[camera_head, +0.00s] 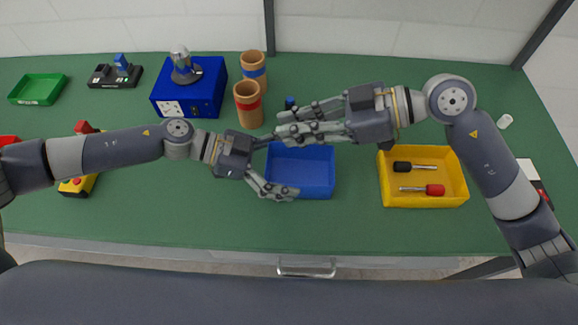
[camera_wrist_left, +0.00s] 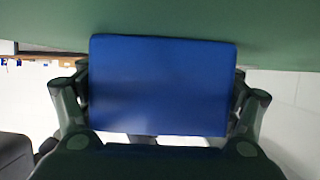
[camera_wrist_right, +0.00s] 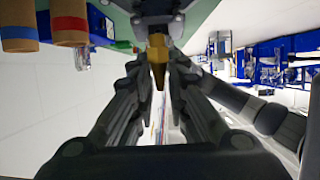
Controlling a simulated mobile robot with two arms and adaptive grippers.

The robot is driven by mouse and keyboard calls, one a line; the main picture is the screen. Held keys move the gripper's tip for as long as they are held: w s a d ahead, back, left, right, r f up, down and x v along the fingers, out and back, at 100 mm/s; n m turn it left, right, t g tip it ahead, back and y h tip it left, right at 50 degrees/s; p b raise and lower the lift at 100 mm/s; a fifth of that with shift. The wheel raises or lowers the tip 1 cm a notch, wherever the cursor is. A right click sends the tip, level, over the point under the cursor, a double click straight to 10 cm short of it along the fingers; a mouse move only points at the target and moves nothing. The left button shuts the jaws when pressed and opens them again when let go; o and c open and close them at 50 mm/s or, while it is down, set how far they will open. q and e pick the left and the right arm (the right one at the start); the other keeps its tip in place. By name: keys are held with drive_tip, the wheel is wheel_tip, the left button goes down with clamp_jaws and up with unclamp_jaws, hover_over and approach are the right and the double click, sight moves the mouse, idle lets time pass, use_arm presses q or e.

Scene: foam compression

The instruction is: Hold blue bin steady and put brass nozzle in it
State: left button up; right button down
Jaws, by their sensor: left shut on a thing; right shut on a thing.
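The blue bin (camera_head: 312,180) stands in the middle of the green table, and its inside looks empty. My left gripper (camera_head: 275,166) is shut on the bin from its left side, one finger along the far edge and one along the near edge. A blue wall of the bin (camera_wrist_left: 163,85) fills the middle of the left wrist view. My right gripper (camera_head: 284,124) is above and just beyond the bin's far edge. In the right wrist view it is shut on the brass nozzle (camera_wrist_right: 158,58). The nozzle cannot be made out in the head view.
A yellow bin (camera_head: 425,199) with two screwdrivers stands to the right. Two cardboard tubes (camera_head: 248,107) and a blue box (camera_head: 189,92) with a glass-domed item stand behind. A green tray (camera_head: 38,89) is at far left. The front table strip is clear.

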use_arm(q)
drive_tip(key=shift+s+f, duration=0.1)
drive_tip(key=shift+f, duration=0.1)
use_arm(e)
drive_tip(key=shift+f, duration=4.65)
drive_tip(key=c, duration=1.5)
unclamp_jaws()
drive_tip(key=v, duration=1.2)
